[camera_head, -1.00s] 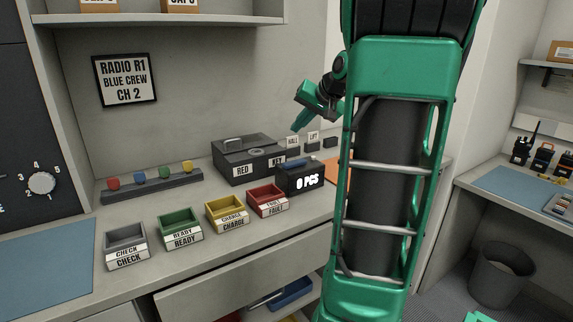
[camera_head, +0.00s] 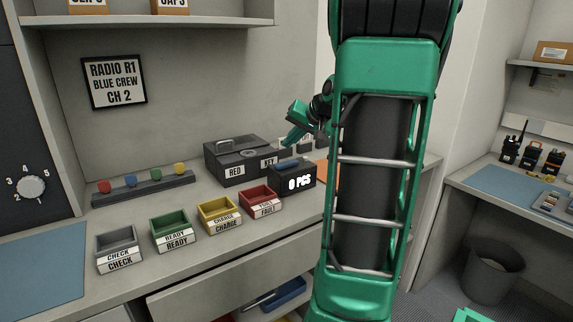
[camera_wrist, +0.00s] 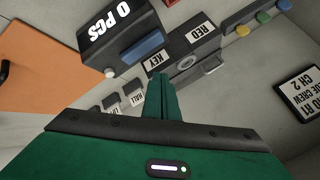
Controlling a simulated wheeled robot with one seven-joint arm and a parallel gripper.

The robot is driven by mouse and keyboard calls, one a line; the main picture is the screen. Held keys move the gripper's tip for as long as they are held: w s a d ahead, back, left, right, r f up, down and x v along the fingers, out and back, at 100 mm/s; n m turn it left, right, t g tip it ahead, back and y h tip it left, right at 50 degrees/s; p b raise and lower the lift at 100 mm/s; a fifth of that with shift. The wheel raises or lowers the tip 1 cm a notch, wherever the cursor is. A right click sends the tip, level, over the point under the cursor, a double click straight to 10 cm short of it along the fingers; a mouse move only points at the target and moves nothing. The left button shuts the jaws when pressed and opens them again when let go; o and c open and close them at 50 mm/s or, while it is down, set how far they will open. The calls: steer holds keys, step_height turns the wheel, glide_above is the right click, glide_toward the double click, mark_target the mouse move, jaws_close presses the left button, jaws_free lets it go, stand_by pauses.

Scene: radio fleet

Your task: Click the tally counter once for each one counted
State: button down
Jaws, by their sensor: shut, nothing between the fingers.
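Grey, green, yellow and red trays (camera_head: 260,193) labelled check, ready, charge and fault stand left of the counter. A rack (camera_head: 146,187) with coloured knobs is behind them. An orange mat (camera_wrist: 45,68) lies beside the counter. Small labelled blocks (camera_wrist: 115,103) stand near my gripper.

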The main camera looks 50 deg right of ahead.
mark_target(289, 164)
steer(key=shift+f, duration=1.8)
steer(key=shift+f, duration=0.15)
stand_by(0.6)
steer(key=shift+f, duration=0.2)
steer(key=shift+f, duration=0.5)
stand_by(0.9)
steer(key=shift+r, duration=0.9)
steer(key=shift+r, duration=2.55)
stand_by(0.4)
